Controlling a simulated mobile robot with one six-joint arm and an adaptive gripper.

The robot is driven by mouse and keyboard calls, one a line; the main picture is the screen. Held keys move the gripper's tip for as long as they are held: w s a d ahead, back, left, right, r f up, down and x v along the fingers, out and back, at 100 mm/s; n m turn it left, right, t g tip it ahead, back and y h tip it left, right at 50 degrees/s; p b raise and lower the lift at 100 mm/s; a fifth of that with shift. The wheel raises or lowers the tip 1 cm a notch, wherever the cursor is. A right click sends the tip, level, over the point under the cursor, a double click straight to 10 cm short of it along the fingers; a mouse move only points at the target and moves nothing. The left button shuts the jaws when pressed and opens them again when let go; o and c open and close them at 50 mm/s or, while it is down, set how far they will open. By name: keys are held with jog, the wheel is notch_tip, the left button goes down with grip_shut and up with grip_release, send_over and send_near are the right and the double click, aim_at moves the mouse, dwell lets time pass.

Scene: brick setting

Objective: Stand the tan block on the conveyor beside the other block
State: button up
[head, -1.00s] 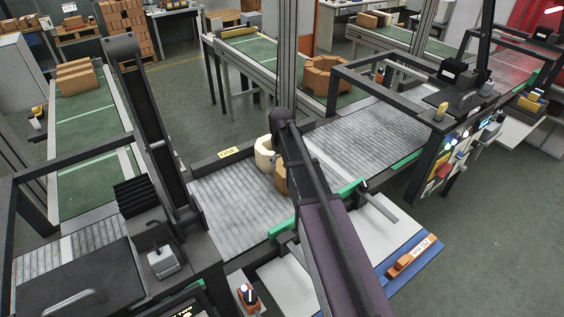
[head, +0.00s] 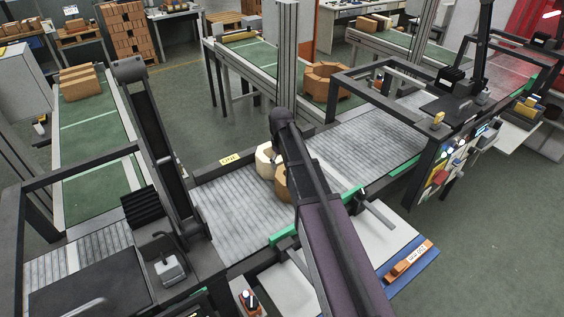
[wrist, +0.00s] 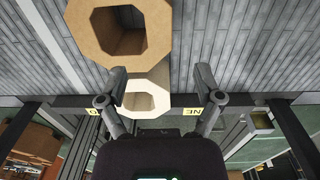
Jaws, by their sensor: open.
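Two hollow, eight-sided blocks stand close together on the grey roller conveyor (head: 225,222). The browner, tan one (head: 282,186) is nearer me, partly hidden by my arm in the head view. A paler, cream one (head: 264,157) is just behind it. In the wrist view the tan block (wrist: 76,35) is large at the top, its hollow showing. The cream block (wrist: 147,118) is below it, between the fingers of my open gripper (wrist: 162,76), closer to the left finger. I cannot tell whether that finger touches it. My arm hides the gripper in the head view.
A yellow label (head: 229,160) marks the conveyor's far rail. Black frames stand over the conveyor to the left (head: 150,140) and right (head: 345,75). Green strips (head: 283,235) edge its near side. Bare rollers lie on both sides of the blocks.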

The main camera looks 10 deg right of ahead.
jog(key=shift+s, duration=0.1)
jog(key=s+m, duration=0.4)
jog(key=s, duration=1.8)
jog(key=shift+d+m, duration=0.2)
jog(key=shift+m, duration=0.1)
